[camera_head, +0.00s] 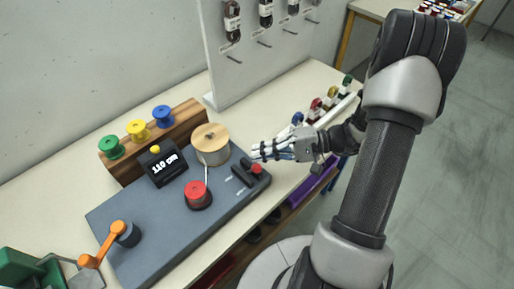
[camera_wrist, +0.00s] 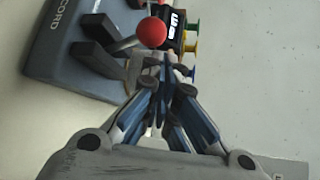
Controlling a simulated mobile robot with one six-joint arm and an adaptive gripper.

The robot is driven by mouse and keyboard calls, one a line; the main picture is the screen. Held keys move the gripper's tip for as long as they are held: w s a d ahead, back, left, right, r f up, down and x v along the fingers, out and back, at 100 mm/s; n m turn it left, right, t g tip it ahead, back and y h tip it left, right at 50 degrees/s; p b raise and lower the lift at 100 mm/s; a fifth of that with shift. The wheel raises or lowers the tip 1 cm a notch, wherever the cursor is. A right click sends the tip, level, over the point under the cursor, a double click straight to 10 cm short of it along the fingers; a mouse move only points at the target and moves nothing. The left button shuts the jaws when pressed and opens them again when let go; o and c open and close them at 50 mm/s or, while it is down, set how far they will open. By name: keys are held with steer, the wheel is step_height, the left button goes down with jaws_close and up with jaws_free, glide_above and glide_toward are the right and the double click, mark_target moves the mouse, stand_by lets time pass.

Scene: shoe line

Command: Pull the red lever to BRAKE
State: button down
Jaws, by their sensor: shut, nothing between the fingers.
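The red lever (camera_head: 257,169) stands at the right end of a grey-blue machine panel (camera_head: 150,228). In the wrist view its round red knob (camera_wrist: 152,33) sits on a metal rod slanting out of a black slotted base (camera_wrist: 92,57). My gripper (camera_head: 256,152) is shut and empty, with its fingertips close to the lever, on the far side of it in the head view. In the wrist view the fingertips (camera_wrist: 165,72) lie just below the red knob; I cannot tell whether they touch it. The BRAKE marking is not readable.
The panel also carries a red round knob (camera_head: 198,192), a wooden spool (camera_head: 210,143) and a black display (camera_head: 163,163) reading 110 cm. Green, yellow and blue spools stand on a wooden rack (camera_head: 128,164). An orange-handled crank (camera_head: 101,246) is at the left. A white pegboard (camera_head: 222,77) rises behind.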

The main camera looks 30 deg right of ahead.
steer(key=shift+s+d+f, duration=0.15)
steer(key=shift+s, duration=0.35)
steer(key=shift+s, duration=0.1)
stand_by(0.3)
